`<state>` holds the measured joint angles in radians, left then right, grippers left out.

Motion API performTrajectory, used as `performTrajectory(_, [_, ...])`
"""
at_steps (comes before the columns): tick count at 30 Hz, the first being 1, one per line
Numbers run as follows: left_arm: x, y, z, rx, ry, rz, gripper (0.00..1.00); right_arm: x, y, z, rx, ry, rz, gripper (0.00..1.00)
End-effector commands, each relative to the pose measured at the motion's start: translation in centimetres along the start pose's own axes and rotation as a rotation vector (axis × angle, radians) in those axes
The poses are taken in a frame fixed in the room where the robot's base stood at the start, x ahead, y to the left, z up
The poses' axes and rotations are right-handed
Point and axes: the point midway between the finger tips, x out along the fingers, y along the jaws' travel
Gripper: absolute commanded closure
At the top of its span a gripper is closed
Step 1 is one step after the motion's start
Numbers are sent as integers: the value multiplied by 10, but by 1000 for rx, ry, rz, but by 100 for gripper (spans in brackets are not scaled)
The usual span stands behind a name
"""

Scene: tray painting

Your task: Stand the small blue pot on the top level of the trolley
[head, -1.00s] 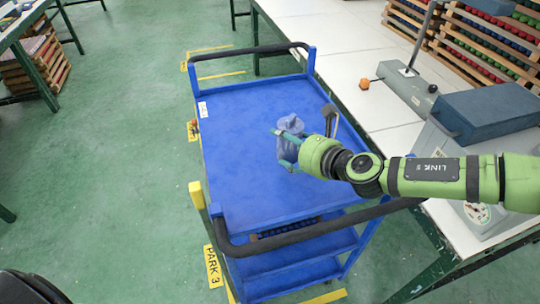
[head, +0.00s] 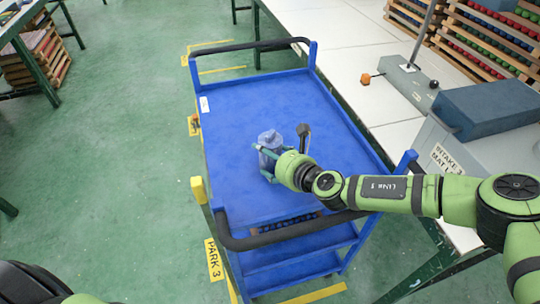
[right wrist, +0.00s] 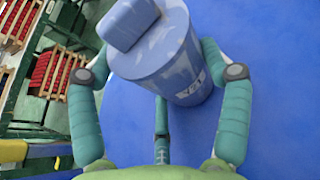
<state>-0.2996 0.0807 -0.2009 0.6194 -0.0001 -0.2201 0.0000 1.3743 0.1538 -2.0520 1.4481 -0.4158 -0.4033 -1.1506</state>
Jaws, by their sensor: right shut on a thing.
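The small blue pot (head: 270,140) with its lid is over the near half of the top level of the blue trolley (head: 240,110). My right gripper (head: 268,158) is shut on the pot from its near right side. In the right wrist view the pot (right wrist: 175,60) sits between the teal fingers (right wrist: 160,95), with a label on its side. The pot looks upright in the head view. I cannot tell whether its base touches the trolley top. My left gripper is not in view.
The trolley has a dark handle (head: 300,229) at the near end and a rail (head: 250,46) at the far end. The rest of its top is bare. A white bench (head: 345,65) runs along the right, with a grey-blue box (head: 490,108). Green floor lies left.

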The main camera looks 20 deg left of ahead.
Motion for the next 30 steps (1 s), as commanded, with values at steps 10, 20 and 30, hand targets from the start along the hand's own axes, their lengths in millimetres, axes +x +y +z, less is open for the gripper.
performTrajectory(10, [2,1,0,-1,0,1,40,1,0,-4,0,1,0,0])
performTrajectory(20, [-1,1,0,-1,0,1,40,-3,-1,1,-1,1,-1,0])
performTrajectory(30, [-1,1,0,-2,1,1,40,-50,-1,0,0,0,0,0])
